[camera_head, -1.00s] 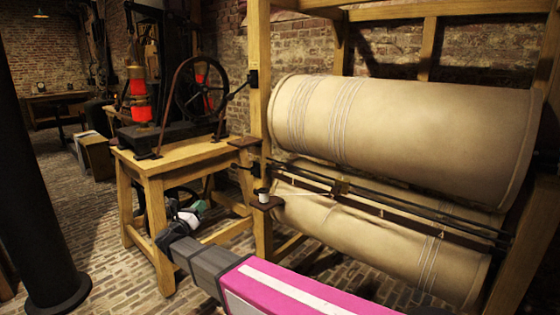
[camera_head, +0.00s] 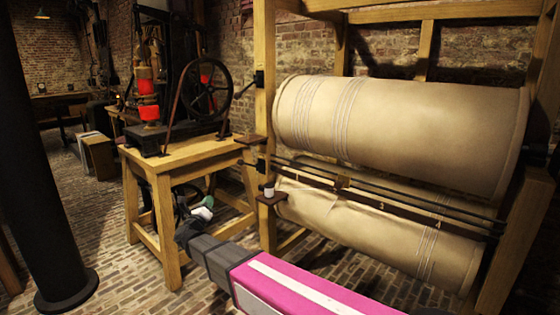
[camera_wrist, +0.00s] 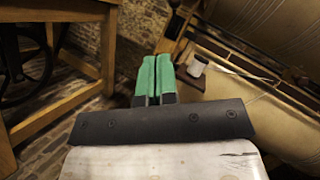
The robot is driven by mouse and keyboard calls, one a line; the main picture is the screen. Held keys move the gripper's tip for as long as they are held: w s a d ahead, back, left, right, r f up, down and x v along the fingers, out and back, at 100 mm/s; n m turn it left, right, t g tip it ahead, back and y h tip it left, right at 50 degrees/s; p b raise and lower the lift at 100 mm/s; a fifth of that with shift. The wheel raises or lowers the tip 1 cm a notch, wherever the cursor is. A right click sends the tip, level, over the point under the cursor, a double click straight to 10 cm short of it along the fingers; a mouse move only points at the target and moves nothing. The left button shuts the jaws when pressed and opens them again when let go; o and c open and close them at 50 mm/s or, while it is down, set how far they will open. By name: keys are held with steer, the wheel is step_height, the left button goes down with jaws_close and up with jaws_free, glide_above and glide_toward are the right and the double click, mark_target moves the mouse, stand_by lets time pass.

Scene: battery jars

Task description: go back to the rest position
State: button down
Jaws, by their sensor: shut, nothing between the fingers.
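My gripper (camera_wrist: 155,78) shows in the wrist view with its two green fingers side by side, shut and empty. In the head view my gripper (camera_head: 206,207) is at the end of my arm, in front of the wooden stand and left of the large drum frame. My arm reaches in from the lower right with its magenta link nearest the camera. A small white cup-like piece (camera_head: 269,189) sits on a little bracket on the frame post, to the right of the gripper. It also shows in the wrist view (camera_wrist: 197,66), apart from the fingers.
A wooden stand (camera_head: 187,155) bears a machine with a black wheel (camera_head: 205,90). Two big tan drums (camera_head: 400,130) fill the wooden frame (camera_head: 265,120) at right. A black column (camera_head: 45,180) stands at left.

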steer(key=w+d+f+n+g+y, duration=0.25)
steer(key=d+n+y, duration=0.25)
steer(key=n, duration=0.3)
steer(key=w+d+f+n+g+y, duration=0.1)
steer(key=w+d+f+n+y, duration=0.15)
steer(key=d+n+y, duration=0.4)
steer(key=s+d+f+n+g+h, duration=0.1)
steer(key=s+d+f+n+g, duration=0.1)
steer(key=d+f+n+g, duration=0.55)
steer(key=s+d+f+n+g+h, duration=0.1)
steer(key=s+d+f+n+g, duration=0.2)
steer(key=s+d, duration=0.3)
steer(key=s+d+f+n+g+h, duration=0.2)
steer(key=s+d, duration=0.5)
steer(key=d, duration=0.6)
steer(key=s+d+f+n+g+h, duration=0.2)
steer(key=s+d+f+n+g, duration=0.2)
steer(key=d, duration=0.5)
steer(key=shift+s+d+n+g, duration=0.15)
steer(key=shift+s+n+g, duration=0.35)
steer(key=shift+s, duration=0.7)
